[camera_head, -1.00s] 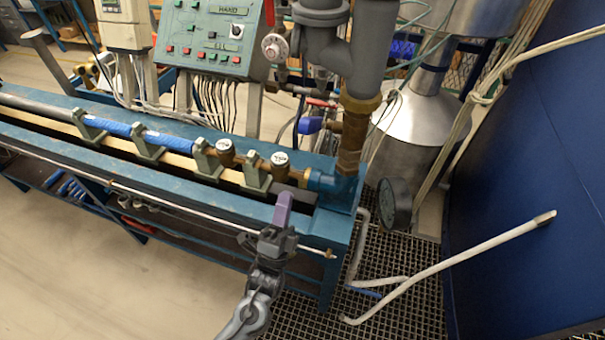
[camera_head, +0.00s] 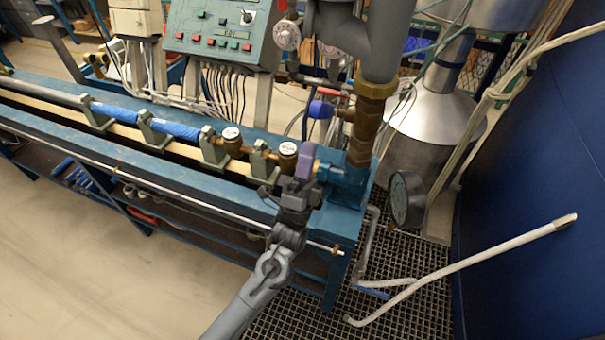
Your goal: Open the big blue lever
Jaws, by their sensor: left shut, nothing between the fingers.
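The blue lever (camera_head: 321,109) sits on a valve at the vertical brass pipe, right of the control panel. It points left from the pipe. My left gripper (camera_head: 306,156) is shut and empty, its purple fingers pointing up. It appears in front of the brass fittings at the bench's right end, below the lever in the picture and apart from it. The fingers cover part of the fittings behind them. My right gripper is not in view.
The brass pipe (camera_head: 366,125) rises just right of the lever. A red handle (camera_head: 335,91) lies just above it. A round black gauge (camera_head: 407,199) and a metal tank (camera_head: 433,130) stand to the right. The blue bench (camera_head: 200,182) carries the pipe with meters.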

